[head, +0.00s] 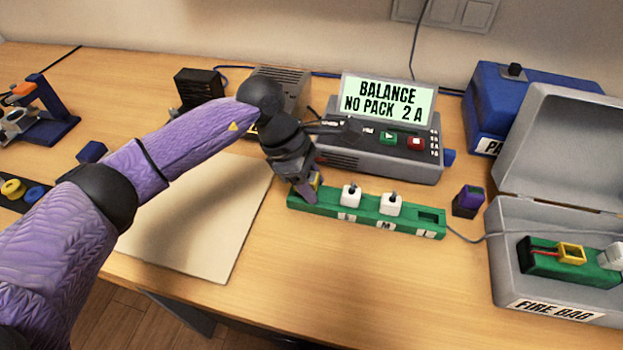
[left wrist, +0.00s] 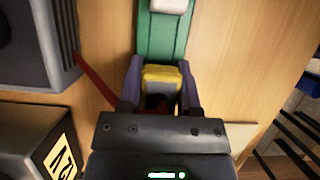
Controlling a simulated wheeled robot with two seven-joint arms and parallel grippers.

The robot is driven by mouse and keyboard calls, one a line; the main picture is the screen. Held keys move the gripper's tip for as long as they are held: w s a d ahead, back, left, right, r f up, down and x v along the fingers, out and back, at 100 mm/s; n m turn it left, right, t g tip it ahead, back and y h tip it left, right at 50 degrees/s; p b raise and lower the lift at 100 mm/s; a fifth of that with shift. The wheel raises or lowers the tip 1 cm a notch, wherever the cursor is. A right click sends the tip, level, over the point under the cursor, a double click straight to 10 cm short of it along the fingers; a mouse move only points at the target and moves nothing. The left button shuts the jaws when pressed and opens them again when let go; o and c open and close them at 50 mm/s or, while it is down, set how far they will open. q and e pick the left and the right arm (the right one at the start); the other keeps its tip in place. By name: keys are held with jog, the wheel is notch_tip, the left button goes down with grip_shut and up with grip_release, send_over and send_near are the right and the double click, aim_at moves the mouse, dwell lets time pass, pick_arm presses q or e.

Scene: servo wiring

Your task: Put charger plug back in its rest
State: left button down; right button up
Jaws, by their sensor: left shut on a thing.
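My left gripper (head: 305,190) is at the left end of the green strip (head: 415,228). In the left wrist view the gripper (left wrist: 160,90) is shut on a yellow plug (left wrist: 162,76) with a red lead beside it. The plug is at the end of the green strip (left wrist: 162,35); I cannot tell whether it is seated in it. In the head view the gripper mostly hides the plug. The strip carries two white plugs (head: 350,195) and has an empty dark slot at its right end. I cannot make out which part is the rest. My right gripper is not in view.
The grey charger (head: 385,160) with its screen stands behind the strip. A small black holder with a purple block (head: 468,200) is to the right. The open grey fire bag box (head: 505,255) holds a green pack. A pale mat (head: 200,235) lies front left.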

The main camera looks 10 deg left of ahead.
pick_arm(q)
jog(key=shift+f, duration=0.2)
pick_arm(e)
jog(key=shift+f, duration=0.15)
pick_arm(q)
jog(key=shift+c, duration=1)
grip_release()
jog(key=p+v, duration=0.1)
jog(key=v, duration=0.9)
jog(key=shift+p, duration=0.4)
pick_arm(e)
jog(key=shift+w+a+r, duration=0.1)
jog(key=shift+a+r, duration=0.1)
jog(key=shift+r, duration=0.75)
pick_arm(q)
jog(key=shift+r, duration=0.15)
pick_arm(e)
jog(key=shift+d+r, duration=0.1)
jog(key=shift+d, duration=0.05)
